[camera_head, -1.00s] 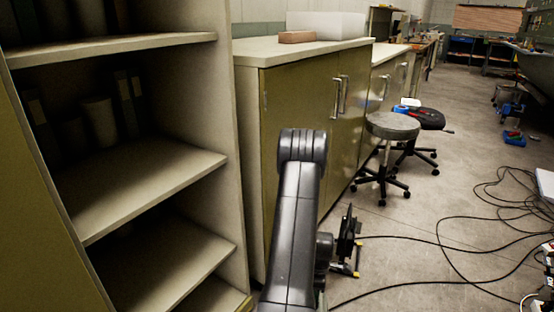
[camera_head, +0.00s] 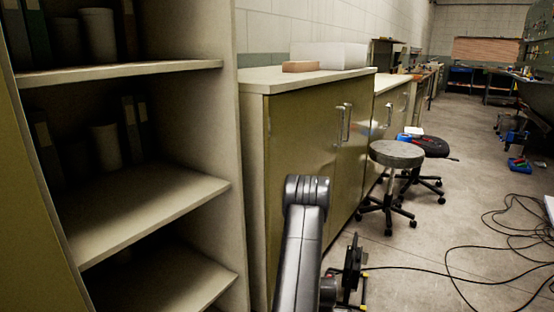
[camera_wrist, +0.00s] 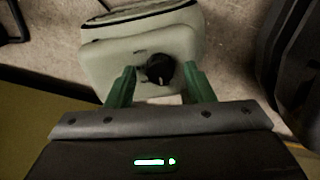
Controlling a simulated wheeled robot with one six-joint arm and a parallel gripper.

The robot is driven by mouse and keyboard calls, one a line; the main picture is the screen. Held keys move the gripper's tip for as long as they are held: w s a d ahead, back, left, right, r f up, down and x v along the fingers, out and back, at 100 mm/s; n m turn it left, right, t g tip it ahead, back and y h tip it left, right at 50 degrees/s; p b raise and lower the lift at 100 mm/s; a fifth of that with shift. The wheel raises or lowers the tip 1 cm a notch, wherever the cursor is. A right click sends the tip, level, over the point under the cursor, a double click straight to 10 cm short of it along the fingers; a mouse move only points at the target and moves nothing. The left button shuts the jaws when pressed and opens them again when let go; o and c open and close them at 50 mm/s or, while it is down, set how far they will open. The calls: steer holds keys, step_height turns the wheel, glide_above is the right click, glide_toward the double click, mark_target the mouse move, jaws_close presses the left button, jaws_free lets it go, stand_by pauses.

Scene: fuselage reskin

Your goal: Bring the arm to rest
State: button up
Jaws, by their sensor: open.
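My gripper (camera_wrist: 160,74) shows in the wrist view, with its two green fingers apart and nothing held between them. Below the fingers is a pale, rounded surface with a dark round knob; I cannot tell whether the fingers touch it. In the head view my dark grey arm (camera_head: 304,240) rises from the bottom edge, in front of the olive cabinet (camera_head: 300,140). My gripper is not visible in the head view.
An open shelf unit (camera_head: 150,205) stands close on the left. A round stool (camera_head: 397,153) stands right of the cabinet. A black device on a stand (camera_head: 352,265) is on the floor beside my arm. Cables (camera_head: 500,232) lie on the open floor at right.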

step_height(320, 180, up, 13)
steer(key=p, duration=0.4)
step_height(320, 180, down, 14)
steer(key=b, duration=0.5)
steer(key=shift+f, duration=0.15)
steer(key=shift+r+m+p, duration=0.4)
steer(key=shift+p, duration=0.05)
steer(key=m+p, duration=0.1)
steer(key=m, duration=0.3)
steer(key=shift+m, duration=0.4)
steer(key=m+p, duration=0.1)
steer(key=m, duration=0.4)
steer(key=shift+r+p, duration=0.1)
steer(key=shift+p, duration=0.2)
steer(key=m+p, duration=0.2)
steer(key=m, duration=0.4)
steer(key=shift+m, duration=0.3)
steer(key=shift+m+p, duration=0.95)
steer(key=shift+m, duration=0.65)
